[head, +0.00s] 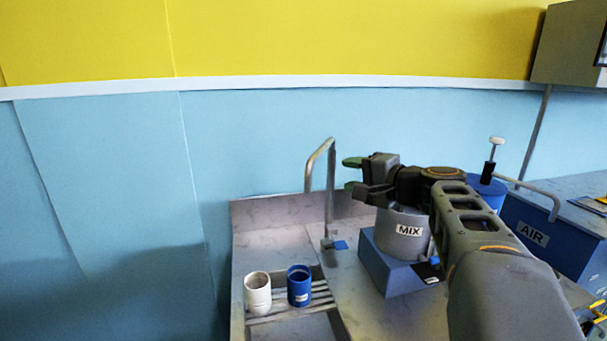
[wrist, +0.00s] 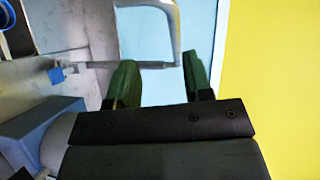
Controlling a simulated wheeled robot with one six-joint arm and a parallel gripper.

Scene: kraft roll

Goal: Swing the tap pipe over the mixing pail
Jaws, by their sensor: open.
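The tap pipe (head: 331,190) is a grey upright tube with a bent top. Its spout end hangs to the left, over the back of the counter and away from the pail. The mixing pail (head: 391,224) is grey, labelled MIX, and stands on a blue block to the right of the pipe. My gripper (head: 352,174) is open and empty, with green fingertips pointing left towards the pipe. In the wrist view the pipe (wrist: 177,25) shows beyond the gap between the fingers (wrist: 162,80). No contact is visible. My arm hides part of the pail.
A white cup (head: 258,295) and a blue cup (head: 299,288) stand on the slatted rack at the front left. A blue box labelled AIR (head: 532,234) and a white-knobbed lever (head: 496,146) are at the right. The wall is close behind the counter (head: 365,305).

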